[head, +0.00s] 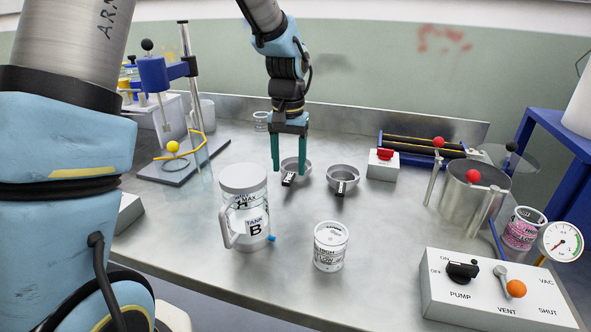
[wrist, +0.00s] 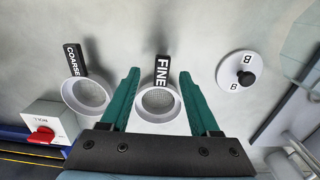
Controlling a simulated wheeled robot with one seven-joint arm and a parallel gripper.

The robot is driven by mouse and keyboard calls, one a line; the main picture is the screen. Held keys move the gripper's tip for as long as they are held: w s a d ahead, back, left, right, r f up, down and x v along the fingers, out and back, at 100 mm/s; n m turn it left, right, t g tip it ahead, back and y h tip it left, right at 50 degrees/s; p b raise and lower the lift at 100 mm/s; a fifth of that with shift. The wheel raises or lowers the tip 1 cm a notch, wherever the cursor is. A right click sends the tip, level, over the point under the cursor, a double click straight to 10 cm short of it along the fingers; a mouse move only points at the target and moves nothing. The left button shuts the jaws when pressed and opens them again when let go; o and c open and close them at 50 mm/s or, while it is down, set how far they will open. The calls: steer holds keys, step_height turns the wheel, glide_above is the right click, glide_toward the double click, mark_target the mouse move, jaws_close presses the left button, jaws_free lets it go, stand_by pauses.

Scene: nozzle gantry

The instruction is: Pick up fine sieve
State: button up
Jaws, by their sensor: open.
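The fine sieve (head: 295,164) is a small round metal bowl with a black handle tag, standing on the metal bench. In the wrist view the fine sieve (wrist: 158,101) has its FINE tag pointing away from the gripper's base. My gripper (head: 289,174) has teal fingers and points down at this sieve. In the wrist view my gripper (wrist: 159,74) is open, with one finger on each side of the sieve and its tag. I cannot tell whether the fingers touch it. The coarse sieve (head: 343,176) stands just to the right; its COARSE tag shows in the wrist view (wrist: 75,60).
The Tank B jug (head: 243,207) and a white tub (head: 331,251) stand in front of the sieves. A red-knobbed switch box (head: 382,168) is right of the coarse sieve.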

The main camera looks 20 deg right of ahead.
mark_target(287, 180)
steer(key=f, duration=0.2)
steer(key=f+p, duration=0.1)
steer(key=f, duration=0.2)
steer(key=shift+a, duration=0.2)
steer(key=shift+c, duration=0.4)
jaws_close()
